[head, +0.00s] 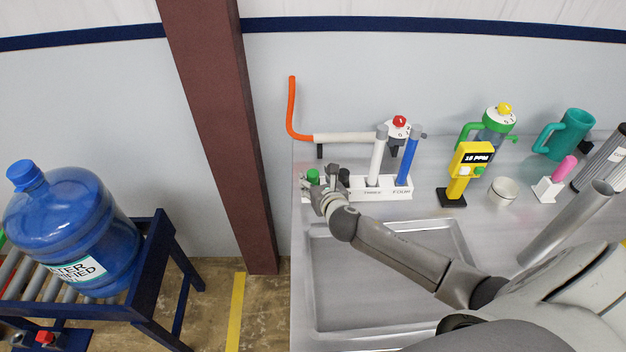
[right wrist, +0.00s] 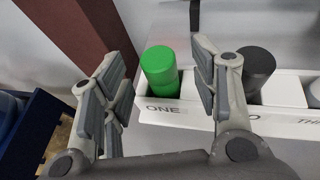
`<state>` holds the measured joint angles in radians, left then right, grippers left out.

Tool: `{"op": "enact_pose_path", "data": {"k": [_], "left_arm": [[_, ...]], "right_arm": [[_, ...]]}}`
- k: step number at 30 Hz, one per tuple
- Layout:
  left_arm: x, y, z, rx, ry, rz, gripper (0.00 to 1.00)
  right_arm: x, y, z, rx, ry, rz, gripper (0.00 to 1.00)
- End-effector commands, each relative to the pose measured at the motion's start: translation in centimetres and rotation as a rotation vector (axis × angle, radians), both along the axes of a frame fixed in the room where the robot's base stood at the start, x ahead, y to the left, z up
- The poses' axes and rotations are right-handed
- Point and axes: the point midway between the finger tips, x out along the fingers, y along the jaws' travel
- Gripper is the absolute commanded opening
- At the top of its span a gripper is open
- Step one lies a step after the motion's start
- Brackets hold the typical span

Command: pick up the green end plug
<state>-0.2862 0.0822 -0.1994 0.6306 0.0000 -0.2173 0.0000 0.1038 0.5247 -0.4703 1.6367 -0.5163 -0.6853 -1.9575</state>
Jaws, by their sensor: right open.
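The green end plug (head: 313,176) stands upright in the left end slot of a white rack (head: 398,192). In the right wrist view the plug (right wrist: 160,68) rises from the slot marked ONE, in the gap between my fingers and nearer the right one. My right gripper (head: 322,186) is open and empty at the rack's left end, close to the plug. Its two fingers show in the right wrist view (right wrist: 158,84); I cannot tell if either touches the plug. My left gripper is not in view.
A black plug (right wrist: 257,66) stands in the adjacent slot, close to my right finger. A white tube (head: 377,158) and a blue tube (head: 408,160) stand farther right in the rack. A yellow meter (head: 468,165) is beyond them. A sink basin (head: 345,290) lies in front.

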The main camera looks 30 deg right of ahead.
Motion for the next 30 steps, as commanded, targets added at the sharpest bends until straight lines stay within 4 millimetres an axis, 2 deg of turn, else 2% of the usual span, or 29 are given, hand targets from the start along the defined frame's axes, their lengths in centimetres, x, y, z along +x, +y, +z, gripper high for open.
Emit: {"op": "enact_pose_path", "data": {"k": [8, 18, 30], "left_arm": [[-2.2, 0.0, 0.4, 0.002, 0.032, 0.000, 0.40], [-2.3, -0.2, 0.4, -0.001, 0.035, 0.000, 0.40], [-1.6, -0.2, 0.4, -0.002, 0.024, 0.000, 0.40]], "right_arm": [[2.6, -0.4, -0.9, 0.000, -0.001, -0.001, 0.55], [2.9, -0.5, -1.2, 0.000, -0.001, 0.000, 0.55], [2.9, -0.5, -1.2, 0.000, 0.000, 0.000, 0.05]]}}
